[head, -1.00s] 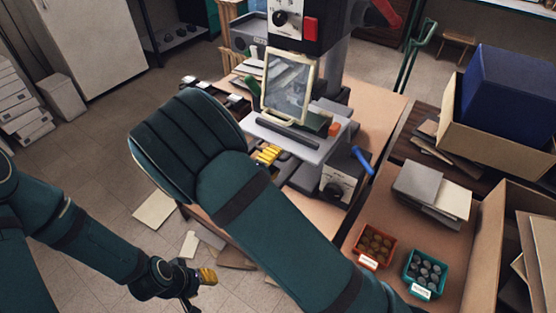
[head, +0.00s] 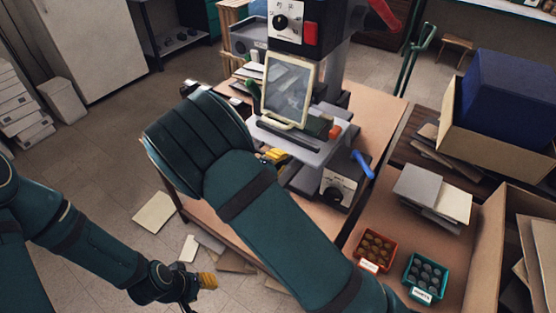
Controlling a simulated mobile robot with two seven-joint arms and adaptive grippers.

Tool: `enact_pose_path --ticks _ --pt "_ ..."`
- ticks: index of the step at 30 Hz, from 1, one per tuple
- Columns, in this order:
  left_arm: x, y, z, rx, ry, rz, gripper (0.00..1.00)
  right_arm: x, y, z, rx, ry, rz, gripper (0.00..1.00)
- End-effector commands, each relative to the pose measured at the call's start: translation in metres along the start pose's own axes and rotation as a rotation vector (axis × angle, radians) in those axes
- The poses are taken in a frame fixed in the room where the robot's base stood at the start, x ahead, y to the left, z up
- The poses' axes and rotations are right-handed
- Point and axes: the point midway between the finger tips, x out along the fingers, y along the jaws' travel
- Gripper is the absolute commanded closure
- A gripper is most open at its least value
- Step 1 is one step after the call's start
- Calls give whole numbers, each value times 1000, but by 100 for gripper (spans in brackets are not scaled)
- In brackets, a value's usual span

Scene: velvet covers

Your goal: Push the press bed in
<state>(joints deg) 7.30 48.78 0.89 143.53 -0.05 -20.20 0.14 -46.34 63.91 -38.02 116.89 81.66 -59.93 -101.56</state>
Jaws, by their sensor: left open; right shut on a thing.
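The press (head: 335,75) stands on the workbench. Its grey press bed (head: 322,152) juts toward me under a cream-framed clear guard (head: 287,90). My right arm crosses the middle of the view, and its dark forearm hides the bed's left front. My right gripper (head: 277,155) shows only as a bit of yellow at the bed's front edge. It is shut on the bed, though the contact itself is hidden. My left gripper (head: 207,281) is open and empty, low at the left over the floor, well away from the press.
An orange bin (head: 374,250) and a teal bin (head: 426,277) stand on the bench at lower right. A cardboard box (head: 485,140) holds a blue block. Loose sheets (head: 154,212) lie on the floor.

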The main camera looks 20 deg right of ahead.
Motion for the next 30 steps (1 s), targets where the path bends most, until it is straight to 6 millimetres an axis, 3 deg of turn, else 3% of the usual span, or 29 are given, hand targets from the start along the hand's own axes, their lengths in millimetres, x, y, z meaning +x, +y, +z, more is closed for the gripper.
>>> enact_pose_path --ticks 3,9,20,24,30 --pt "-16 6 1 -1 -6 0 57 20 10 1 1 -5 3 100" --pt "-29 11 1 -2 -10 1 57 53 16 2 2 -5 5 100" --pt "-29 11 2 -3 -11 0 57 59 16 2 3 -5 7 100" --pt "-29 11 2 -3 -11 0 57 58 15 2 2 -4 6 57" --pt "-29 11 2 -2 -11 0 57 58 14 1 1 -2 3 57"
